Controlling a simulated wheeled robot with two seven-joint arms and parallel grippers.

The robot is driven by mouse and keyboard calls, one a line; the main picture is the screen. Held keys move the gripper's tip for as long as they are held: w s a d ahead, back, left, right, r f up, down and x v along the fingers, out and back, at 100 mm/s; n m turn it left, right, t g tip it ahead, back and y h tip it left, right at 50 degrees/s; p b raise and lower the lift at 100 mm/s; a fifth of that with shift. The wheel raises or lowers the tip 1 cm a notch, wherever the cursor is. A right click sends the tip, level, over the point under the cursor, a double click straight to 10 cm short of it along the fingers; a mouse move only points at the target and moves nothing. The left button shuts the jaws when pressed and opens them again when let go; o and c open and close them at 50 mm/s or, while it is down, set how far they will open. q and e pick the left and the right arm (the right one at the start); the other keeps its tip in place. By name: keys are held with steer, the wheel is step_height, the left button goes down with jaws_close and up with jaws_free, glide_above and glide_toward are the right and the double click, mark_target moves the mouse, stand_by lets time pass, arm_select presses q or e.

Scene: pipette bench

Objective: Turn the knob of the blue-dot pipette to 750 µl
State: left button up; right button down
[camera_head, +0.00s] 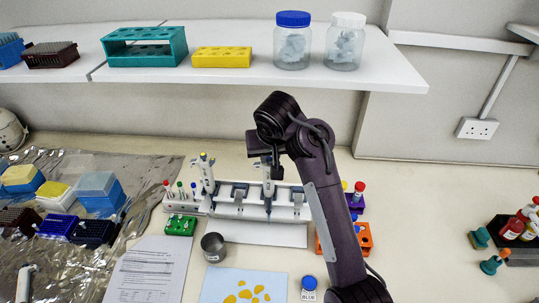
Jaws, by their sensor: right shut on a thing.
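Two pipettes stand upright in the long white rack (230,210). The left pipette (207,175) has a white body with a small yellow mark near its top. The other pipette (268,187) stands near the rack's middle, directly below my right gripper (266,163). My right gripper points down and is shut on the top of this pipette, at its knob, which the fingers mostly hide. The dot colour and the volume display are too small to read. My left gripper is not in view.
Red- and green-capped tubes stand left of the rack, by a green block (181,225). An orange rack (363,236) is partly behind my right arm. A shelf (240,72) overhangs the back.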

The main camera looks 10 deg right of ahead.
steer(key=shift+a+m+h, duration=0.15)
steer(key=shift+m+h, duration=0.55)
steer(key=shift+m, duration=0.7)
steer(key=shift+m, duration=0.5)
steer(key=shift+a+m+g+h, duration=0.1)
steer(key=shift+m+g+h, duration=0.2)
steer(key=shift+m+h, duration=0.45)
steer(key=shift+w+a+m+g+h, duration=0.15)
steer(key=shift+m+g+h, duration=0.3)
steer(key=shift+m, duration=1.1)
steer(key=shift+r+m, duration=0.1)
steer(key=shift+m, duration=0.3)
steer(key=c, duration=1.5)
jaws_free()
